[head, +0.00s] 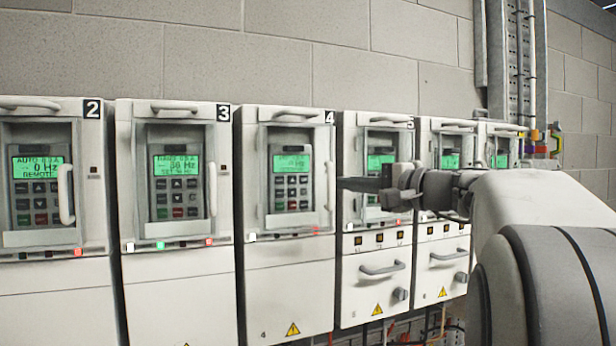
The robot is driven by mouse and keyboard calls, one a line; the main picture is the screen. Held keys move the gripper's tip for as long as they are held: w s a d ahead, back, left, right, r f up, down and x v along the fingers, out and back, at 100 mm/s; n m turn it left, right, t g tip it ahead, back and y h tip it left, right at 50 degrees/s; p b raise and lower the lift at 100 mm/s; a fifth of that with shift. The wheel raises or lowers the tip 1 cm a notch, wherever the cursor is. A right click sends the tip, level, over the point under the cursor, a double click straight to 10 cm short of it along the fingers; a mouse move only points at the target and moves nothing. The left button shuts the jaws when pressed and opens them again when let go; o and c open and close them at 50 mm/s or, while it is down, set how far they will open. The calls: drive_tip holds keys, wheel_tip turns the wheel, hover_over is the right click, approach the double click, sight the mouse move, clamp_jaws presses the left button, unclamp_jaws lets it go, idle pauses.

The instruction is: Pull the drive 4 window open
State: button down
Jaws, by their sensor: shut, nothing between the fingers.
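The drive 4 cabinet (290,265) is white, with a "4" label at its top right. Its window (291,222) looks closed, over a keypad and a lit green display (291,163). The window's vertical white handle (330,187) is on its right edge. My gripper (346,184) comes in from the right, in front of drive 5. Its dark fingers are shut and empty, pointing left, with the tips just right of the handle. I cannot tell whether they touch it. My gripper and arm hide part of the drive 5 window.
Drive 2 (50,290) and drive 3 (180,285) stand to the left, with window handles sticking out. Drive 5 (376,310) and further cabinets stand to the right, with drawer handles and knobs below. Metal conduits (518,60) run up the block wall at right.

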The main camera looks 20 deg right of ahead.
sight(324, 184)
drive_tip(key=shift+s+a+r, duration=0.1)
drive_tip(key=shift+s+a, duration=1)
drive_tip(key=shift+s, duration=0.15)
drive_tip(key=shift+s+a, duration=0.2)
drive_tip(key=shift+a, duration=0.05)
